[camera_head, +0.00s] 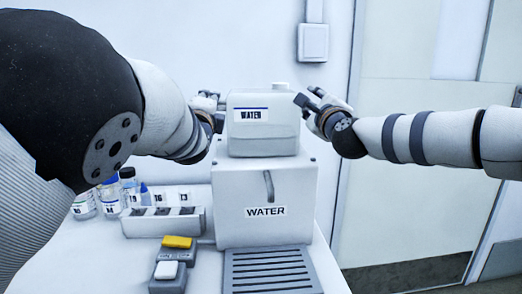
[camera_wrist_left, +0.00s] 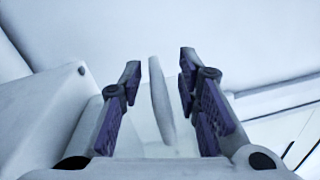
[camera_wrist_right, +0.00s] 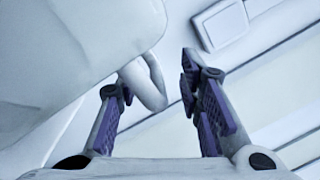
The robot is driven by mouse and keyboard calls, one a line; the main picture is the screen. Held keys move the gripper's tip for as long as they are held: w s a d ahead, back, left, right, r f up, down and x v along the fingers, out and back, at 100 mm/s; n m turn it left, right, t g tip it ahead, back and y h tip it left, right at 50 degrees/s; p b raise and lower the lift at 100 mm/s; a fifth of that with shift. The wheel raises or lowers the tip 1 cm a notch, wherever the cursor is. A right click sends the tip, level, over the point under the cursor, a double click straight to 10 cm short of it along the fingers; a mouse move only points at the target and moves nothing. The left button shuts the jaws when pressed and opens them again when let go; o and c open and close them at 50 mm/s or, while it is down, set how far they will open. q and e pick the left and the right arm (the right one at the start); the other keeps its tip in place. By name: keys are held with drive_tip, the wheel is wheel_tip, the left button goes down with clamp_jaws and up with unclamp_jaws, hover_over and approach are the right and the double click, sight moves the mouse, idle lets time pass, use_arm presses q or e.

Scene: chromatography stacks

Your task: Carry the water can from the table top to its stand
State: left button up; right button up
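The water can (camera_head: 263,128), a white canister labelled WATER with a pale cap, sits upright on top of its stand (camera_head: 240,185), a white box also labelled WATER. No clear gap shows between them. My left gripper (camera_head: 212,104) is at the can's left side; in the left wrist view its open fingers (camera_wrist_left: 160,95) stand either side of a thin white bar (camera_wrist_left: 161,100), apart from it. My right gripper (camera_head: 308,103) is at the can's right side; in the right wrist view its fingers (camera_wrist_right: 160,85) are open around a white loop handle (camera_wrist_right: 153,85) beside the can (camera_wrist_right: 75,50).
A slotted drip grate (camera_head: 270,270) lies before the stand. A grey block with yellow and white buttons (camera_head: 172,270), a rack (camera_head: 160,222) and several bottles (camera_head: 110,197) stand left on the white table. A wall box (camera_head: 313,42) is behind; a door is at right.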

drive_tip(key=shift+s, duration=0.1)
use_arm(q)
drive_tip(key=s, duration=0.4)
drive_tip(key=shift+s+d+f, duration=0.2)
drive_tip(key=shift+s, duration=0.2)
use_arm(e)
drive_tip(key=s+d+f, duration=0.1)
drive_tip(key=s, duration=1)
drive_tip(key=shift+s+d, duration=0.35)
drive_tip(key=shift+s, duration=0.05)
drive_tip(key=shift+f, duration=0.15)
